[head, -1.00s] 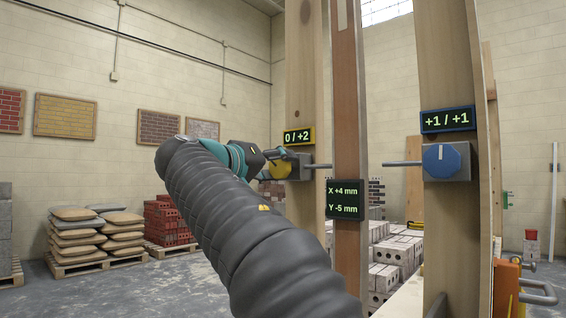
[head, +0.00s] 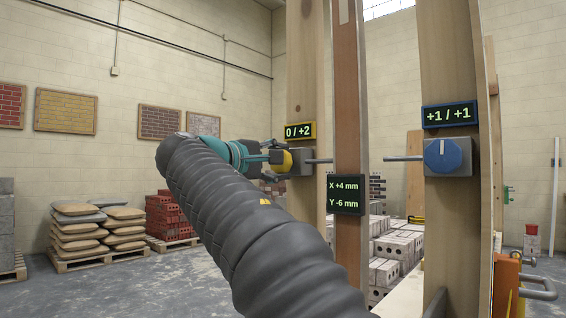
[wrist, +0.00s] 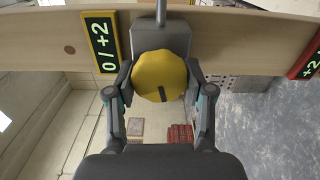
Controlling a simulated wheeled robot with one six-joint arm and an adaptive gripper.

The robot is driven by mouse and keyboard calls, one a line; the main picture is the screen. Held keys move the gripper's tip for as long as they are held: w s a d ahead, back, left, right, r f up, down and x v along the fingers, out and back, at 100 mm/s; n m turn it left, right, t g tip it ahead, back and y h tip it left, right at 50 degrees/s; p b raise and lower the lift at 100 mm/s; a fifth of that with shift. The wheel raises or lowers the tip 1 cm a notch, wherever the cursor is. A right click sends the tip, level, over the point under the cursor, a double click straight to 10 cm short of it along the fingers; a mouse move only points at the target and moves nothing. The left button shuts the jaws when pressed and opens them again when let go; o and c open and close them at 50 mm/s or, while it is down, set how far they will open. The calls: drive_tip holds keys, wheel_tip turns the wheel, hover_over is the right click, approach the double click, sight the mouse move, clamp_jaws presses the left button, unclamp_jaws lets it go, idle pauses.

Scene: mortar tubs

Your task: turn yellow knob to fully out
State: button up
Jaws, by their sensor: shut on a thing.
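The yellow knob (wrist: 158,72) sits on a grey block (wrist: 160,38) fixed to the left wooden post. My gripper (wrist: 159,86) has one finger on each side of the knob and is shut on it. The dark mark on the knob's face points down in the wrist view. In the head view the yellow knob (head: 283,160) is partly hidden by my gripper (head: 275,158). The yellow-framed display (head: 299,131) above it reads 0 / +2. A grey rod runs from the block toward the brown middle board.
A blue knob (head: 443,155) on the right post (head: 450,60) has a display (head: 449,115) reading +1 / +1. The brown board (head: 347,90) carries a display (head: 346,194) reading X +4 mm, Y -6 mm. Bricks and sacks stand behind on the floor.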

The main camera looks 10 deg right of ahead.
drive_tip(key=n, duration=0.7)
drive_tip(key=shift+a+f, duration=0.15)
drive_tip(key=shift+f, duration=0.05)
drive_tip(key=n, duration=0.6)
drive_tip(key=shift+n, duration=0.4)
drive_tip(key=n, duration=0.7)
drive_tip(key=shift+s, duration=0.1)
drive_tip(key=n, duration=0.7)
drive_tip(key=shift+s+d, duration=0.1)
drive_tip(key=shift+d, duration=0.1)
drive_tip(key=o, duration=1.2)
drive_tip(key=shift+a, duration=0.2)
drive_tip(key=shift+d, duration=0.15)
